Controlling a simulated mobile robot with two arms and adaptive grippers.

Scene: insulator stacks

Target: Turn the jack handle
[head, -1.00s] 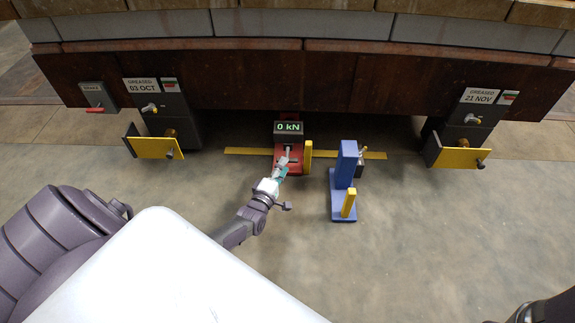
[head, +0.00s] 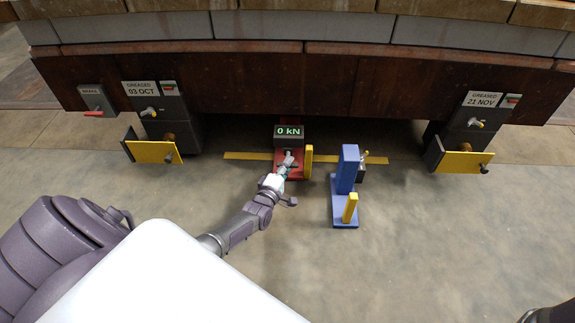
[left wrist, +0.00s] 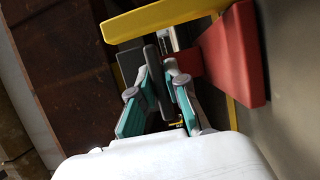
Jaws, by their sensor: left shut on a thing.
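The red jack (head: 297,172) sits on the floor under the edge of the big dark structure, with a display (head: 289,132) reading 0 kN above it. A yellow upright plate stands at its right side. My left gripper (head: 285,166) reaches to the front of the jack and is shut on the jack handle. In the left wrist view, the teal-padded fingers of my left gripper (left wrist: 168,82) close around a dark grey bar, the jack handle (left wrist: 153,72). The red jack body (left wrist: 230,55) is just beyond. The fingers hide part of the handle. My right gripper is not in view.
A blue stand (head: 346,172) with a yellow post (head: 350,208) is right of the jack. A yellow strip (head: 245,156) runs along the floor. Yellow-fronted brackets stand left (head: 150,152) and right (head: 460,162). The floor in front is clear.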

